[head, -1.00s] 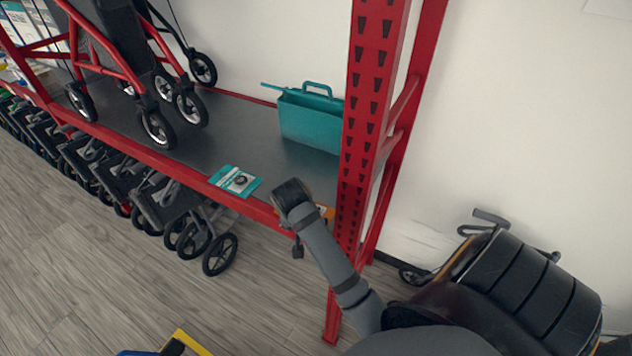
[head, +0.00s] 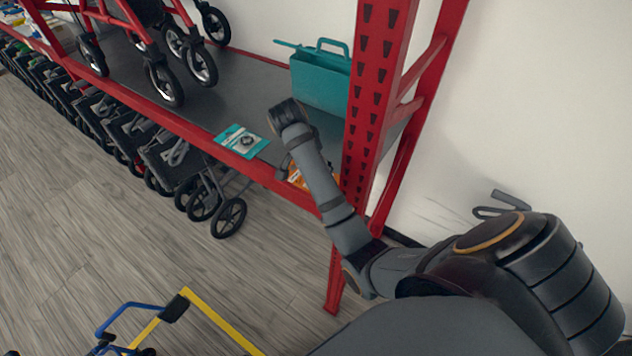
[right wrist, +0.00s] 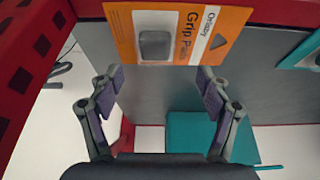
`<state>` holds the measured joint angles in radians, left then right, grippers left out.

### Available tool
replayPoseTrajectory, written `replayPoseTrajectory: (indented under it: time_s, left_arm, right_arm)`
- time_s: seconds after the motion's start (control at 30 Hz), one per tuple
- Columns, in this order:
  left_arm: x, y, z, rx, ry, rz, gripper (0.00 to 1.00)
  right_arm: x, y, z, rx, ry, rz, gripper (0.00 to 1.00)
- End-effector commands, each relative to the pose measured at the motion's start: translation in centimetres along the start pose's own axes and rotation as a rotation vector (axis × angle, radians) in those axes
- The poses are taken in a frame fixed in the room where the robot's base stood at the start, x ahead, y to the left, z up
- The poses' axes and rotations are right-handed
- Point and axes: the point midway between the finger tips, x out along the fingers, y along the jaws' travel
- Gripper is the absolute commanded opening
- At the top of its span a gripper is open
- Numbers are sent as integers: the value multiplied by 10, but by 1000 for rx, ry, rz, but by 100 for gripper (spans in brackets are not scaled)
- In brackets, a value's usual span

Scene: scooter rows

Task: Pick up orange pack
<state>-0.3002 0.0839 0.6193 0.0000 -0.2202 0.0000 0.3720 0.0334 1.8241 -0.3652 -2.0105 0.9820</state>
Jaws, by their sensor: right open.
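The orange pack (head: 296,178), labelled "Grip P…", lies on the dark shelf by its red front edge, beside the red upright. My right arm covers part of it in the head view. In the head view this gripper is mostly hidden by my arm. My left gripper is not in view.
A teal pack (head: 243,141) lies on the shelf left of the orange one. A teal case (head: 320,82) stands at the back. The perforated red upright (head: 376,100) is close to my right arm. Rollators stand on and under the shelf. The middle of the shelf is bare.

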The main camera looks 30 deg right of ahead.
Motion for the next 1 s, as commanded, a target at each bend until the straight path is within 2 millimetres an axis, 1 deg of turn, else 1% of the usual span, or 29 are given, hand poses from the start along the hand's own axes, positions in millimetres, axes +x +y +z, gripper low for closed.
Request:
replayPoseTrajectory:
  time_s: [0.07, 0.2, 0.27, 0.3, 0.37, 0.47, 0.6, 1.0]
  left_arm:
    - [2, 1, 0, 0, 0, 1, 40]
    - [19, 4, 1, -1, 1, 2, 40]
    - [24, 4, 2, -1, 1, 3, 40]
    - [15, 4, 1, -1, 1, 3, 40]
    - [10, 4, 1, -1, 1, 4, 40]
    - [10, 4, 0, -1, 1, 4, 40]
    - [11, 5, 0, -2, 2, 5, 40]
    - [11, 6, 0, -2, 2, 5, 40]
  right_arm:
    - [2, 0, 0, 0, 0, 0, 77]
    - [23, 4, 1, -1, 2, 2, 77]
    - [34, 7, 0, -1, 2, 2, 77]
    - [34, 7, -2, -2, 1, 4, 77]
    - [42, 7, -2, -3, 0, 4, 77]
    - [49, 6, -2, -1, -1, 0, 77]
    - [50, 6, -1, -1, 0, -1, 77]
    - [50, 6, -1, -1, 0, -1, 23]
